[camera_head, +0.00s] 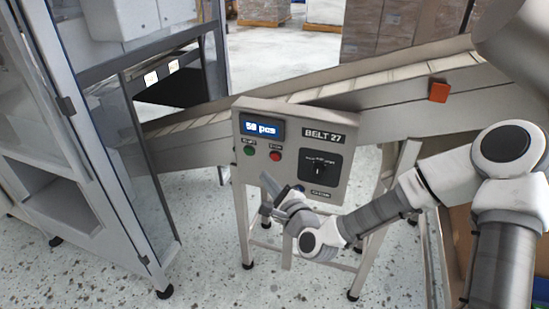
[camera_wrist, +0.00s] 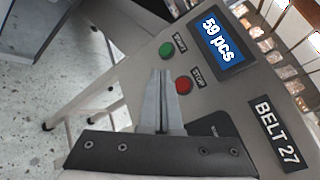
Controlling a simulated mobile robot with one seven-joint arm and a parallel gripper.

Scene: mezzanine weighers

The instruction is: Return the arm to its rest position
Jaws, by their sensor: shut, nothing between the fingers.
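My gripper (camera_head: 266,182) is in front of the lower part of the grey BELT 27 control box (camera_head: 290,180). Its fingers are shut and empty. In the wrist view, the shut fingertips (camera_wrist: 162,74) show in front of the box face, just left of the red STOP button (camera_wrist: 184,85) and below the green START button (camera_wrist: 166,49). Whether they touch the panel cannot be told. My arm reaches in from the right, bent at the elbow. The lit blue display (camera_wrist: 223,42) reads 59 pcs. A black rotary dial (camera_head: 320,167) sits at the panel's right.
An inclined conveyor (camera_head: 370,92) runs behind the box, with an orange block (camera_head: 438,91) on its side. A glass-doored cabinet (camera_head: 75,130) stands at left. Pallets of boxes (camera_head: 380,25) stand behind. Speckled floor (camera_head: 210,275) is open between cabinet and stand.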

